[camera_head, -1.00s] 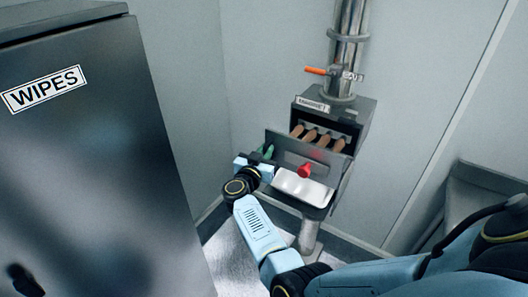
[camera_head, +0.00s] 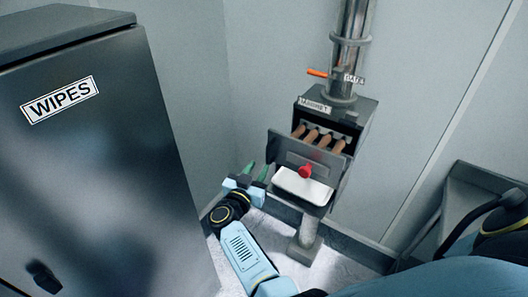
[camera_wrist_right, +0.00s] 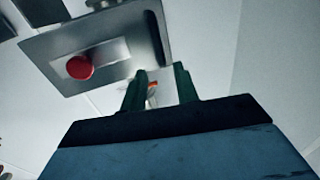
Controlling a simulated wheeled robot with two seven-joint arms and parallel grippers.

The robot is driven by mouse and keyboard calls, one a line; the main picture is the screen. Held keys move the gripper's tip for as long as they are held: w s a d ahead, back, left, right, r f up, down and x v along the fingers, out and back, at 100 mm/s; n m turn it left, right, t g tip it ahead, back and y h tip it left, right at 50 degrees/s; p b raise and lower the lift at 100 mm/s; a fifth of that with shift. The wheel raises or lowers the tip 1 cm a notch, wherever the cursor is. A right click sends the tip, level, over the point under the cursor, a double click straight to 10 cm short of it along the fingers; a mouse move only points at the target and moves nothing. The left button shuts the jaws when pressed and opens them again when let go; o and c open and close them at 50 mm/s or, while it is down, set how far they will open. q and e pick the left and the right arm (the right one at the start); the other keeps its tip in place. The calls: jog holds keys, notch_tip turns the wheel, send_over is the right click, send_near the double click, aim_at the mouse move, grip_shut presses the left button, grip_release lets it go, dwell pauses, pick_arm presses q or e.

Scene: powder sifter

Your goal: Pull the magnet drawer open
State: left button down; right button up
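The magnet drawer is pulled out from its dark housing (camera_head: 362,112). Its grey front plate (camera_head: 285,146) stands away from the housing, and several brown magnet bars (camera_head: 324,140) show in the gap. A red knob (camera_head: 305,171) sits on the plate; it also shows in the right wrist view, the red knob (camera_wrist_right: 80,67) at upper left. My right gripper (camera_head: 256,171) is just left of the plate, apart from the knob. Its green fingers (camera_wrist_right: 160,88) are spread with nothing between them. My left gripper is not in view.
A white tray (camera_head: 303,186) sits below the drawer front. A steel pipe with an orange handle (camera_head: 317,73) rises above the housing. A dark cabinet labelled WIPES (camera_head: 95,150) stands close at left. A grey bench (camera_head: 462,195) is at right.

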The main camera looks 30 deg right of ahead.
jog(key=shift+p+v, duration=0.45)
jog(key=shift+v, duration=1.8)
